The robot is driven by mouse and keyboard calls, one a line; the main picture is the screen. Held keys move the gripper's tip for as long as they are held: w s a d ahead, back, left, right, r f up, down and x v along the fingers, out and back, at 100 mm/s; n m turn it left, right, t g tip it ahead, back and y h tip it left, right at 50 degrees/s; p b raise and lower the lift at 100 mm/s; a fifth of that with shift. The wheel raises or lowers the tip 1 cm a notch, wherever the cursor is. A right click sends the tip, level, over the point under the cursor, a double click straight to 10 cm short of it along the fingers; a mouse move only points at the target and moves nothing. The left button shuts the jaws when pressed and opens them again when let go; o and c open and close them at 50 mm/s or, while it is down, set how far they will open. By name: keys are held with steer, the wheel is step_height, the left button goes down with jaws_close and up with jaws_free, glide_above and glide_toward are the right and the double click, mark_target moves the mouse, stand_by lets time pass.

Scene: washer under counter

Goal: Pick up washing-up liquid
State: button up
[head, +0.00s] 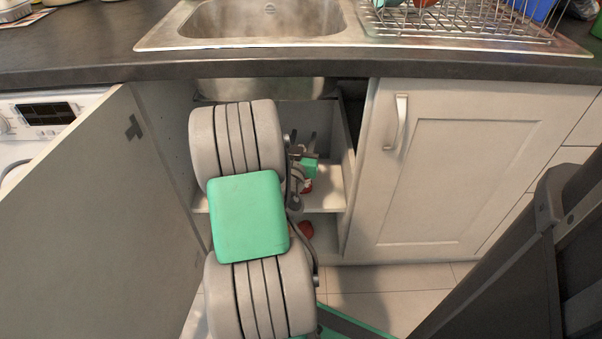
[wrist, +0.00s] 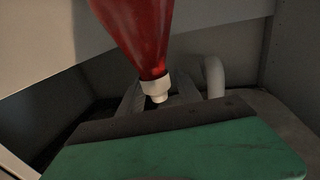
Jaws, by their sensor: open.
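The washing-up liquid appears to be a red bottle with a white cap (wrist: 140,35), large in the wrist view. Its cap end points toward the bottom of that picture, and its wide end is cut off by the top edge. My gripper (head: 303,139) is inside the open cabinet under the sink, partly hidden behind my arm in the head view. It is open and holds nothing. The bottle's cap is just beyond the gripper's green body in the wrist view; I cannot tell whether it lies between the fingers. Small red patches show beside my arm in the head view.
The open cabinet door (head: 75,215) stands left of my arm, in front of a washing machine (head: 45,115). A shelf (head: 325,197) crosses the cabinet. A closed door (head: 455,185) is at right. The counter (head: 90,45) with sink (head: 262,18) and dish rack (head: 470,20) is above.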

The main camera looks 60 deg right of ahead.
steer(key=shift+c, duration=0.2)
jaws_close()
stand_by(1.1)
